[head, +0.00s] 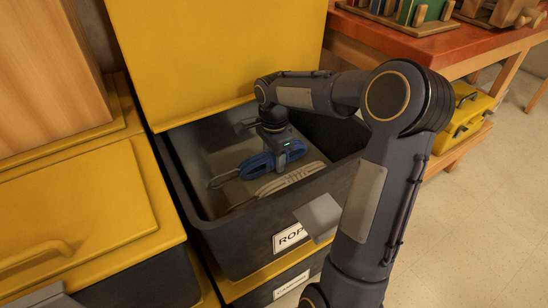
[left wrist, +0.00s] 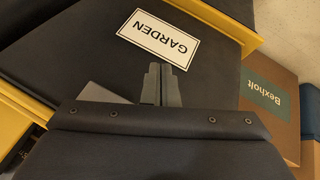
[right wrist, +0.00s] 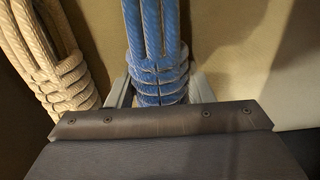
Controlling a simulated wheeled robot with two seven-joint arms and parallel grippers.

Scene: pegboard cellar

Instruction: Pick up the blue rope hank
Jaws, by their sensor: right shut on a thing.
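The blue rope hank (head: 258,163) lies in the open dark bin (head: 225,235), whose label begins "ROP". My right gripper (head: 275,143) reaches down into the bin over the hank. In the right wrist view, the wrapped middle of the blue hank (right wrist: 158,75) sits between the two fingers of my right gripper (right wrist: 160,92), which is shut on it. A beige rope hank (head: 290,180) lies beside it in the bin, and it also shows in the right wrist view (right wrist: 50,65). My left gripper (left wrist: 160,88) is shut and empty in front of a dark bin labelled "GARDEN" (left wrist: 158,38).
The bin's yellow lid (head: 220,55) stands open behind it. A closed yellow-lidded bin (head: 75,215) is at the left. At the right stand a red-topped bench (head: 420,42) and a yellow toolbox (head: 465,115). The floor (head: 500,220) at right is clear.

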